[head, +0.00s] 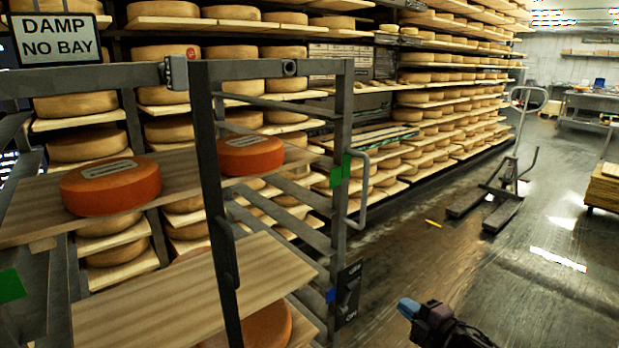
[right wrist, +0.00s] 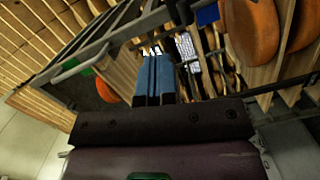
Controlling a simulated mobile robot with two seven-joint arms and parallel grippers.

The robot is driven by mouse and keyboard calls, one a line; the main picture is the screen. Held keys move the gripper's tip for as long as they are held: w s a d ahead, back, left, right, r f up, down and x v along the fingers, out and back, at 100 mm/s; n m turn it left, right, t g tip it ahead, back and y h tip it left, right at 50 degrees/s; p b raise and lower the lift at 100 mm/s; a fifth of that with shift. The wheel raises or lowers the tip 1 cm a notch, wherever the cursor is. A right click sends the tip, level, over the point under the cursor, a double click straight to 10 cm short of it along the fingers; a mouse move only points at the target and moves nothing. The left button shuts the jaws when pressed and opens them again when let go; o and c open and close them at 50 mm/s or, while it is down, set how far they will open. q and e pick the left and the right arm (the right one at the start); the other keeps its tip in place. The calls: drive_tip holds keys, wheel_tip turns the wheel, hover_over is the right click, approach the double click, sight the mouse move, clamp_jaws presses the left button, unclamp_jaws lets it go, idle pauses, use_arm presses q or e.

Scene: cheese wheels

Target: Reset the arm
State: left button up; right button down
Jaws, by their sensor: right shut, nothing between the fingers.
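My right gripper (head: 409,308) shows at the bottom of the head view, to the right of the metal rack and over the floor. Its blue fingers are together with nothing between them, and they also show in the right wrist view (right wrist: 153,78). It is apart from the rack and touches nothing that I can see. My left gripper is not in view.
A metal rack (head: 206,180) with wooden boards stands close on the left, holding orange cheese wheels (head: 111,185). A switch (head: 348,292) hangs on its post. Shelves of cheese (head: 430,110) line the back.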

drive_tip(key=s+d+f+m+g+h, duration=0.1)
drive_tip(key=s+f+m+h, duration=0.2)
drive_tip(key=s, duration=0.9)
drive_tip(key=s+d+f+m+g+h, duration=0.1)
drive_tip(key=s+f+m+h, duration=0.2)
drive_tip(key=s+f+m, duration=0.3)
drive_tip(key=s+d+f+m+g+h, duration=0.1)
drive_tip(key=s+f+m, duration=0.4)
drive_tip(key=s+m, duration=0.6)
drive_tip(key=s+g+h, duration=0.1)
drive_tip(key=s+h, duration=0.1)
drive_tip(key=s, duration=0.4)
drive_tip(key=shift+s, duration=0.3)
